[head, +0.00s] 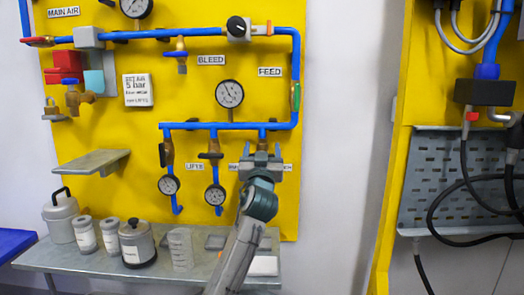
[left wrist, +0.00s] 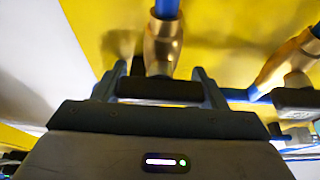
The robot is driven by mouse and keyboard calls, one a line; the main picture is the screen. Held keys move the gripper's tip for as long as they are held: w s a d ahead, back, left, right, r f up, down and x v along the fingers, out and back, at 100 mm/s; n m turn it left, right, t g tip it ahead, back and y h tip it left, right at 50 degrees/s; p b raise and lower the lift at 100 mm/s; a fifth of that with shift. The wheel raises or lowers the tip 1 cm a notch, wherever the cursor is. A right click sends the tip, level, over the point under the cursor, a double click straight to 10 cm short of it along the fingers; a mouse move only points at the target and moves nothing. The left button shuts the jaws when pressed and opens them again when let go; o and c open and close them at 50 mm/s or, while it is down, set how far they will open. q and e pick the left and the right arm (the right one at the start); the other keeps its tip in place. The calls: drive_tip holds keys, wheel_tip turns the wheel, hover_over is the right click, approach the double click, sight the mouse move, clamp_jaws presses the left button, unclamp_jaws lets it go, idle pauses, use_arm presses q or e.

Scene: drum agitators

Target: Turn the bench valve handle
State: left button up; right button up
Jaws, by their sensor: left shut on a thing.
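The bench valve is the rightmost of the three lower valves on the yellow panel; its label (head: 286,167) is partly hidden by my gripper. Its brass body (left wrist: 163,45) hangs under a blue pipe in the left wrist view. My left gripper (head: 262,158) is at this valve and covers most of it in the head view. In the left wrist view the jaws (left wrist: 160,88) are shut on the black handle (left wrist: 158,90), which lies crosswise to the pipe. My right gripper is not in view.
The middle valve (head: 211,154) and left valve (head: 167,155) stand left of my gripper, with gauges below. A metal shelf (head: 60,258) below holds canisters and a beaker (head: 180,250). White wall lies to the right, then a rack with black hoses (head: 470,150).

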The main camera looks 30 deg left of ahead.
use_arm(q)
drive_tip(key=o, duration=1)
drive_tip(key=shift+f, duration=0.1)
drive_tip(key=shift+s+d+f, duration=0.15)
drive_tip(key=shift+s+d, duration=0.05)
drive_tip(key=shift+s, duration=0.1)
drive_tip(key=b+v, duration=0.1)
drive_tip(key=v, duration=0.9)
drive_tip(key=shift+b, duration=0.4)
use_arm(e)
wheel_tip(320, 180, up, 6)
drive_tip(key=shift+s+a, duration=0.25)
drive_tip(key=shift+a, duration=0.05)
